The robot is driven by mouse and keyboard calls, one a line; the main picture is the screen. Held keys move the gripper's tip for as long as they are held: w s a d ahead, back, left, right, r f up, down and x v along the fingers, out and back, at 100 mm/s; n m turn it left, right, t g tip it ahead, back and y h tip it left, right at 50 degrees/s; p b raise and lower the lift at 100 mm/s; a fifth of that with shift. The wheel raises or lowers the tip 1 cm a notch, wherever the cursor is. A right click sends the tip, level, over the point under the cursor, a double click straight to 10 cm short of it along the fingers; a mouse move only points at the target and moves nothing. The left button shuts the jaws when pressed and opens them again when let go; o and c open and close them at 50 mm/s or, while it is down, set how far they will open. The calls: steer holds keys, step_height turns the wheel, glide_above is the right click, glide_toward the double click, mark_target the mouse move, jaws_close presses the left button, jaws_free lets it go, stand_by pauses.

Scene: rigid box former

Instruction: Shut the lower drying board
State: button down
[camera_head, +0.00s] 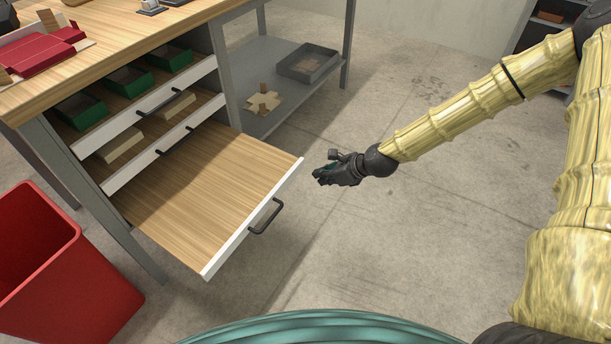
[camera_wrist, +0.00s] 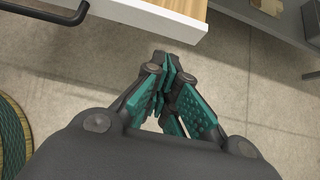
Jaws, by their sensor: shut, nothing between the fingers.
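The lower drying board (camera_head: 215,185) is a wooden board with a white front edge and a black bar handle (camera_head: 267,217). It is pulled far out of the workbench and is empty. In the wrist view its white front (camera_wrist: 150,17) and part of the handle (camera_wrist: 50,10) show at the top. My gripper (camera_head: 322,176) is shut and empty, just right of the board's far front corner. In the wrist view my gripper (camera_wrist: 168,70) points toward the board's corner with floor beneath; I cannot tell whether it touches.
Two boards above hold green boxes (camera_head: 131,81) and tan boxes (camera_head: 122,143); their white fronts sit farther back. A red bin (camera_head: 75,270) stands at lower left. A grey shelf (camera_head: 275,75) carries a tray (camera_head: 309,63). The floor (camera_head: 400,220) to the right is clear.

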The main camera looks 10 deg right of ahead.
mark_target(296, 175)
steer(key=w+a, duration=0.1)
steer(key=w+a+f+b, duration=0.1)
steer(key=w+a, duration=0.1)
steer(key=w+a+f, duration=0.1)
steer(key=shift+w+a+b, duration=0.15)
steer(key=shift+a+b, duration=0.05)
steer(key=shift+b, duration=0.15)
stand_by(0.4)
